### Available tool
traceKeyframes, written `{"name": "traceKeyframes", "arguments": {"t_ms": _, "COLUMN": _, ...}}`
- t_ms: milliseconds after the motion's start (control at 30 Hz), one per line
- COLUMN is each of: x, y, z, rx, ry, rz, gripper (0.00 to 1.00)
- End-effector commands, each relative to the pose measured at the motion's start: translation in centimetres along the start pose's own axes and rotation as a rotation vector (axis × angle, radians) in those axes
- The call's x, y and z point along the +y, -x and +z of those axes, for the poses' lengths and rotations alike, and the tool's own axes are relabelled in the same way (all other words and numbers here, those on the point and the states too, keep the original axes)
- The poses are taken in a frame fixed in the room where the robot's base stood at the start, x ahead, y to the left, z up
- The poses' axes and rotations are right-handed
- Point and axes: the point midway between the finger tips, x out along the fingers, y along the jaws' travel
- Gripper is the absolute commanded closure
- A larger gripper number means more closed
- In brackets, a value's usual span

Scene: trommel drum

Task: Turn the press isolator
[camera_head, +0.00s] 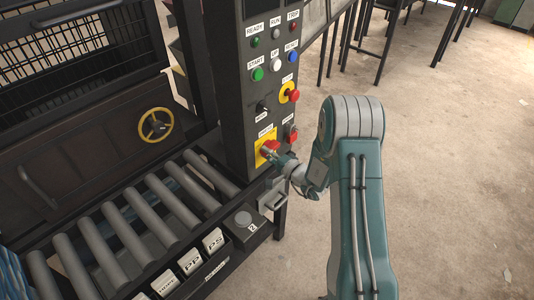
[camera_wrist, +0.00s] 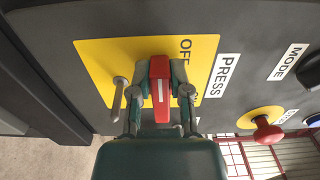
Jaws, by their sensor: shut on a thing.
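The press isolator is a red handle (camera_wrist: 160,82) on a yellow plate (camera_wrist: 103,62) with a PRESS label (camera_wrist: 226,78) beside it. In the wrist view my gripper (camera_wrist: 160,92) has one finger on each side of the red handle and is shut on it. The handle lies in line with the gripper, with a white stripe along it. In the head view the yellow plate (camera_head: 258,152) is low on the dark control panel, with my gripper (camera_head: 272,154) at the red handle.
A grey metal pin (camera_wrist: 118,98) stands beside the handle on the plate. A red emergency button (camera_head: 293,96), a black mode knob (camera_head: 263,108) and a red switch (camera_head: 291,135) are close by on the panel. A roller conveyor (camera_head: 125,235) lies left. Open floor (camera_head: 450,170) is right.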

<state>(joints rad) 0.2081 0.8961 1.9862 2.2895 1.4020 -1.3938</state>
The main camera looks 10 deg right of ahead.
Motion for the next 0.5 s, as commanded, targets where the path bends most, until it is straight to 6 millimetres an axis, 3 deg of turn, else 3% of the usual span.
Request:
{"name": "traceKeyframes", "arguments": {"t_ms": 267, "x": 0.56, "y": 0.1, "z": 0.35, "rx": -0.005, "ry": -0.005, "rz": 0.014, "gripper": 1.0}}
{"name": "traceKeyframes", "arguments": {"t_ms": 300, "x": 0.57, "y": 0.1, "z": 0.36, "rx": -0.005, "ry": -0.006, "rz": 0.014, "gripper": 0.71}}
{"name": "traceKeyframes", "arguments": {"t_ms": 367, "x": 0.58, "y": 0.11, "z": 0.36, "rx": -0.005, "ry": -0.006, "rz": 0.014, "gripper": 0.44}}
{"name": "traceKeyframes", "arguments": {"t_ms": 500, "x": 0.4, "y": 0.11, "z": 0.27, "rx": -0.004, "ry": -0.005, "rz": 0.01, "gripper": 0.41}}
